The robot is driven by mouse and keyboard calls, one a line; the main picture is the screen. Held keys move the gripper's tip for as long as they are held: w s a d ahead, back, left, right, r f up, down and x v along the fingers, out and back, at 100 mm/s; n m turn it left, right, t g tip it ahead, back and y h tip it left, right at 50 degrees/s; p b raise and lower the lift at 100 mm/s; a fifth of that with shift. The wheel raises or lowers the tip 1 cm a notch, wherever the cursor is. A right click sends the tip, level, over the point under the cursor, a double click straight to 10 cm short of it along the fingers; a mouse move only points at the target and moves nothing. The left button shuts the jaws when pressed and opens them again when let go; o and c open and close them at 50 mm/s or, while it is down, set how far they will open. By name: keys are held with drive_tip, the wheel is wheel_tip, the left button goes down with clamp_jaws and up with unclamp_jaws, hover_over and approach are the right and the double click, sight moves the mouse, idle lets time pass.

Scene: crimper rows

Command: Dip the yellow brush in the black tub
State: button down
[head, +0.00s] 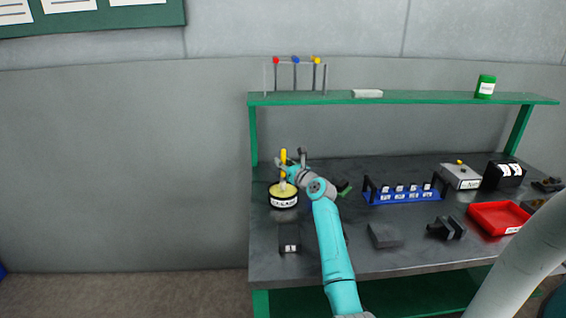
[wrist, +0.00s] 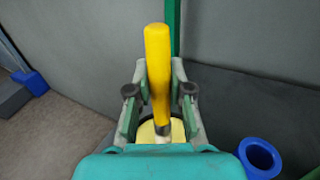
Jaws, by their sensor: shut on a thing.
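The yellow brush (wrist: 158,75) is upright in my gripper (wrist: 158,98), its handle between the two fingers in the wrist view. In the head view the yellow brush (head: 283,157) stands over the black tub (head: 283,199), which has a white label and a pale yellow top. My gripper (head: 287,172) is shut on the brush at the tub. The brush's lower end meets the pale surface in the tub (wrist: 147,131); its bristles are hidden, so I cannot tell how deep they are.
The tub stands at the left end of the dark bench (head: 345,262). A black block (head: 290,238) is in front of it. A blue rack (head: 402,196) is to the right, and a red tray (head: 497,217) farther right. A green shelf (head: 400,98) spans above. A blue cup (wrist: 260,157) is beside my gripper.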

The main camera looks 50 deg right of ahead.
drive_tip(key=shift+f, duration=0.55)
idle(1.4)
drive_tip(key=shift+r, duration=3.55)
